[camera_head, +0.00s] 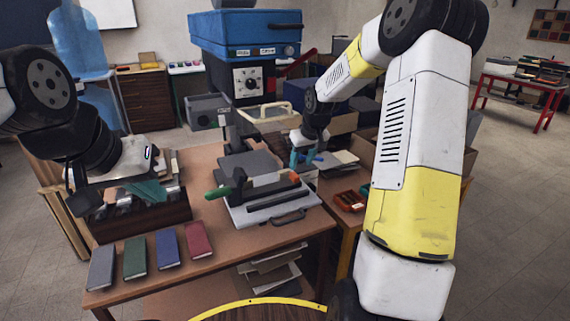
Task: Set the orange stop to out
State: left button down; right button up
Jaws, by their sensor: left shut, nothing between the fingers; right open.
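The orange stop (289,177) is a small orange block on the dark bar of a grey bench device (262,200), which stands on the wooden table. A green handle (219,192) sticks out at the left of the same bar. My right gripper (301,160), with teal fingers, is just behind and above the right end of the bar, open and apart from the orange stop as far as I can tell. My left gripper (148,191) is shut and empty over a dark rack at the table's left. The stop's exact setting is too small to read.
Several covered books (135,258) lie along the table's front left edge. The dark rack (140,220) stands behind them. A blue-topped machine (245,30) with a dial rises behind the table. A side table at right holds red trays (350,201). My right arm blocks much of the right side.

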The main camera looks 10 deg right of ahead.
aim_at(297, 176)
jog(key=x, duration=0.8)
jog(key=shift+w+r, duration=0.1)
grip_shut()
jog(key=shift+d, duration=0.1)
dwell(1.2)
